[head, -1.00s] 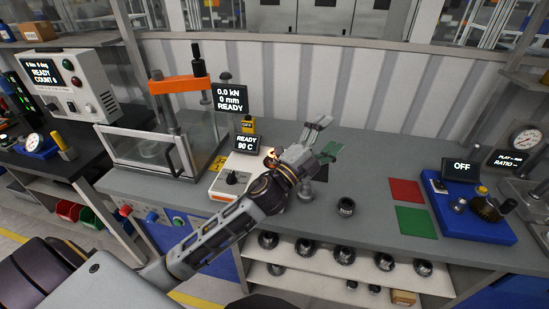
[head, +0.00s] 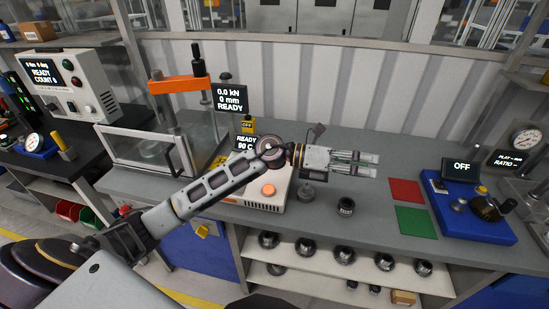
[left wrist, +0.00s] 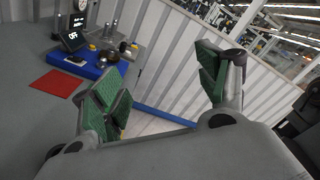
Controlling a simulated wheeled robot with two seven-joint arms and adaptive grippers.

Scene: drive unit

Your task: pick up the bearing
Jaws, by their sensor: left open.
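A short dark metal ring-like piece (head: 346,206), perhaps the bearing, stands on the grey bench (head: 300,222). A smaller grey metal piece (head: 306,193) stands to its left. Several similar dark round parts, one of them here (head: 268,240), lie on the shelf below; I cannot tell which piece is the bearing. My left gripper (head: 370,165) is level, pointing right above the bench, behind and above the dark piece in the picture. In the left wrist view its green-padded fingers (left wrist: 158,82) are apart with nothing between them. My right gripper is not in view.
A white heater box (head: 262,203) reading 90 C sits partly behind my left arm. A press with a clear guard (head: 150,150) stands to the left. Red (head: 405,190) and green (head: 416,221) squares and a blue unit (head: 470,222) lie to the right.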

